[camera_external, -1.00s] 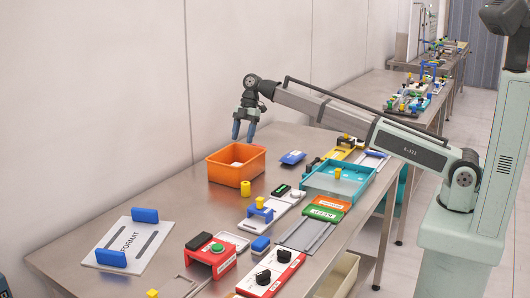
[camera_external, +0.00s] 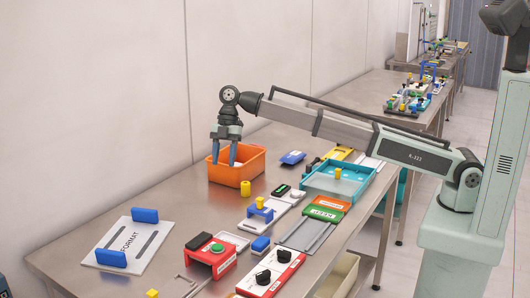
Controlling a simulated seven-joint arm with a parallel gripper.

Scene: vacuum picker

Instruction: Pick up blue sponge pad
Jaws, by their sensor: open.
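My gripper (camera_external: 225,162) has two blue fingers pointing down, held apart with nothing visible between them. They are at the orange bin (camera_external: 236,175), in front of its left part or dipping into it; I cannot tell which. The fingers hide part of the bin's inside. No blue sponge pad is clearly identifiable. A flat blue piece (camera_external: 292,157) lies on the table right of the bin, and a small blue block (camera_external: 260,244) with a pale lower edge sits nearer the front. Two blue blocks, one at the back (camera_external: 145,215) and one in front (camera_external: 111,258), stand on the white FORMAT board.
A yellow cylinder (camera_external: 246,188) stands just in front of the bin. A teal tray (camera_external: 335,187) is to the right. A red box with a green button (camera_external: 211,256) and a red-white panel (camera_external: 270,276) are at the front. Bare metal table (camera_external: 165,195) lies left of the bin.

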